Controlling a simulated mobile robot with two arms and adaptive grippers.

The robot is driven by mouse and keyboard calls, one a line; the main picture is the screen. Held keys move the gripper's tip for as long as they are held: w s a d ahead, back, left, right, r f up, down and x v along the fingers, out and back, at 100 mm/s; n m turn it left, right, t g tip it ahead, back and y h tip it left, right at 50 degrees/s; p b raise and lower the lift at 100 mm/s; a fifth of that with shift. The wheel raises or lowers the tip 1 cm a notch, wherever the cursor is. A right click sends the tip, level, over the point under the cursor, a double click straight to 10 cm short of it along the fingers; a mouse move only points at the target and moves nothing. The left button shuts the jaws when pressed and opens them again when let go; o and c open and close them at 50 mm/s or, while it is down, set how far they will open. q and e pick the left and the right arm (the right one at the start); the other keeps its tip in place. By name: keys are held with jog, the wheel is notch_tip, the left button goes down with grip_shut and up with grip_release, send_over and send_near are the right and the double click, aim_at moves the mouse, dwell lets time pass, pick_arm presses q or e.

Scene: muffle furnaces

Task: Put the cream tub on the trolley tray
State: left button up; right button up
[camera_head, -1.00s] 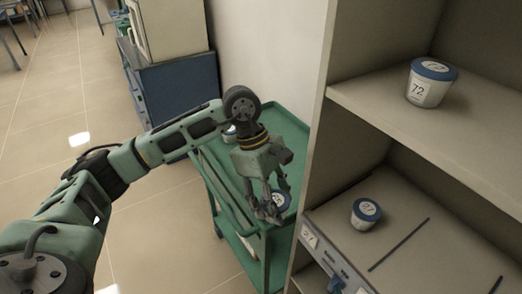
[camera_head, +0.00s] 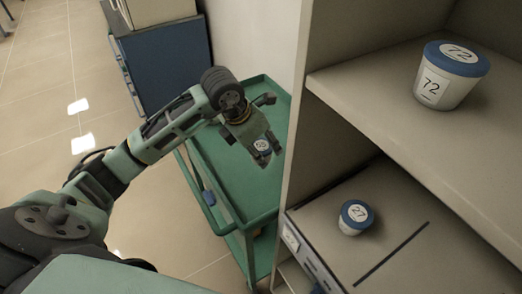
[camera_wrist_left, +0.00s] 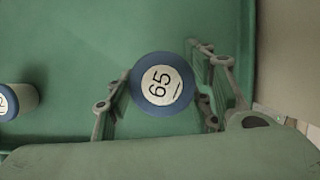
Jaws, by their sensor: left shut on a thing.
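I cannot tell whether the tub's bottom touches the tray. Its side wall is mostly hidden below the lid in the wrist view. My right gripper is not in view.
Another blue-lidded tub (camera_wrist_left: 18,101) stands on the tray, cut by the left wrist view's edge. Tub 72 (camera_head: 440,90) stands on the upper shelf (camera_head: 365,85) and tub 27 (camera_head: 353,224) below. The shelf's side panel (camera_head: 294,130) rises close beside the trolley.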

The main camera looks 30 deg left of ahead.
pick_arm(q)
jog(key=shift+f, duration=0.55)
jog(key=shift+w+f, duration=0.15)
jog(key=shift+f, duration=2)
jog(key=o, duration=1.3)
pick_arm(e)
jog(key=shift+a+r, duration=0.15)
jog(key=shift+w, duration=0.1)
